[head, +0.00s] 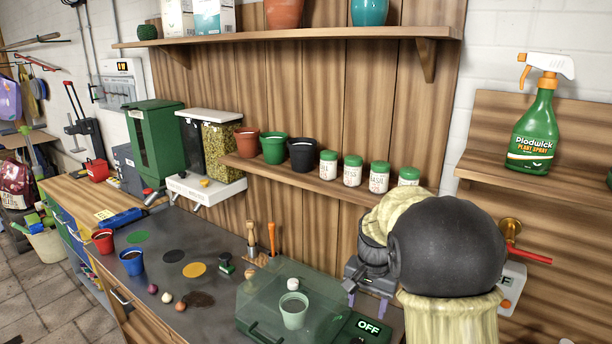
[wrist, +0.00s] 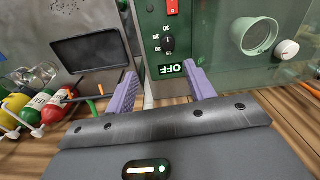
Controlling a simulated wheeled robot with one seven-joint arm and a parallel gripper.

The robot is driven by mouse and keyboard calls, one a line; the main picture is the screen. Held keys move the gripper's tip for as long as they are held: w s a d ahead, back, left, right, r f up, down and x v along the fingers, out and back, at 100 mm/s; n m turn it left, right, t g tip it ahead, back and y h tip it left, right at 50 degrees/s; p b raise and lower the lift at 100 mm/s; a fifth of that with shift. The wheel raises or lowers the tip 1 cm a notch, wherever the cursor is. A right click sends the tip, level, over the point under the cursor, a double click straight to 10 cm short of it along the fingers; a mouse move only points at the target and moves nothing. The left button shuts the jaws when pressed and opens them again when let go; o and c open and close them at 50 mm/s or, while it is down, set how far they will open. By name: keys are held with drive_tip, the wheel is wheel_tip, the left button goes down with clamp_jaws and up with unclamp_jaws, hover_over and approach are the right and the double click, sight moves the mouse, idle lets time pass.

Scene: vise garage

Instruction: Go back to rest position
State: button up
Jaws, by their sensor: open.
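My gripper (head: 366,304) is at the lower right of the head view, above the bench near a green box with an OFF display (head: 368,327). Its two purple fingers also show in the wrist view (wrist: 161,84), spread apart with nothing between them. Beyond them, in the wrist view, is a green panel with a dial (wrist: 168,44) and an OFF display (wrist: 172,70). The fingers' exact distance from the panel cannot be told. My own arm hides part of the bench and wall at the right of the head view.
A green transparent case (head: 262,318) with a pale green pot (head: 294,311) is left of my gripper. A low shelf (head: 262,171) holds pots and jars behind. A spray bottle (head: 534,128) stands on the right shelf. Red (head: 103,241) and blue (head: 133,262) pots stand at left.

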drive_tip(key=s+f+n+t, duration=0.1)
drive_tip(key=s+n, duration=0.2)
drive_tip(key=s, duration=0.6)
drive_tip(key=s+f+n+t, duration=0.1)
drive_tip(key=s+f+n, duration=0.1)
drive_tip(key=s, duration=0.7)
drive_tip(key=shift+f+n, duration=0.3)
drive_tip(key=shift+n, duration=0.3)
